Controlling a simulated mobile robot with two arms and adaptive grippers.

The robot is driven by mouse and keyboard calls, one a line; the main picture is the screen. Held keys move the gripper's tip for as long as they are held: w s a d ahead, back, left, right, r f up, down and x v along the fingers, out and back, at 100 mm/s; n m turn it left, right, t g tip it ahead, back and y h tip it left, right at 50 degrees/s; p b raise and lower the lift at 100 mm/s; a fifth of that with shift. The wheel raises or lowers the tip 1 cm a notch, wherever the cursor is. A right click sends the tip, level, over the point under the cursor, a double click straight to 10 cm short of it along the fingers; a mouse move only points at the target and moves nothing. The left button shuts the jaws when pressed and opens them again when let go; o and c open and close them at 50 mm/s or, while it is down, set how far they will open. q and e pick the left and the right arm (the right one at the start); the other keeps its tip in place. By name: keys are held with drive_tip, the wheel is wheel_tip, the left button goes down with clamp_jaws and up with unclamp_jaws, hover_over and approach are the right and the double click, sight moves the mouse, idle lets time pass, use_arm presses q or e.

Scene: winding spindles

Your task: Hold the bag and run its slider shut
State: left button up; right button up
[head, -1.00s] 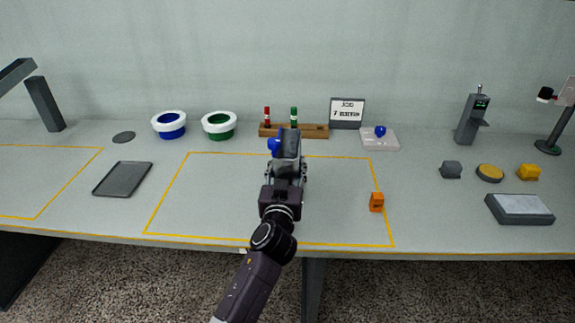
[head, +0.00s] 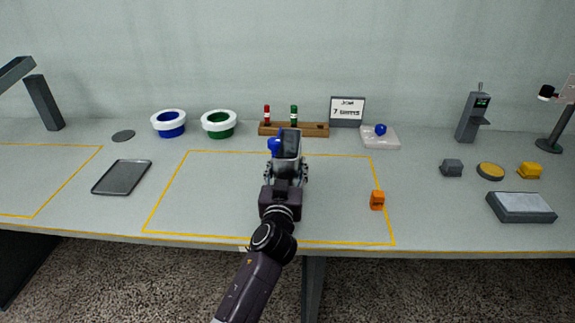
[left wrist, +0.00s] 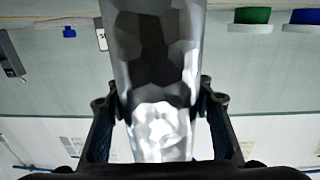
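A glossy dark grey, faceted bag (head: 291,145) stands up at the tip of my left gripper (head: 286,172), above the back part of the yellow-outlined area. In the left wrist view the bag (left wrist: 155,60) fills the middle, pale at its near end, with the fingers (left wrist: 160,115) closed against both sides. A blue piece (head: 274,146) shows at the bag's left edge in the head view; I cannot tell whether it is the slider or how far along the bag it sits. My right gripper is in neither view.
Behind stand a wooden rack (head: 316,131) with red and green spindles, a sign (head: 347,111), and a pale pad (head: 387,142) with a blue knob. Blue (head: 169,123) and green (head: 218,124) bowls stand left of them. An orange block (head: 377,200) is at right. The outlined area is otherwise clear.

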use_arm(q)
drive_tip(key=shift+o, duration=1.7)
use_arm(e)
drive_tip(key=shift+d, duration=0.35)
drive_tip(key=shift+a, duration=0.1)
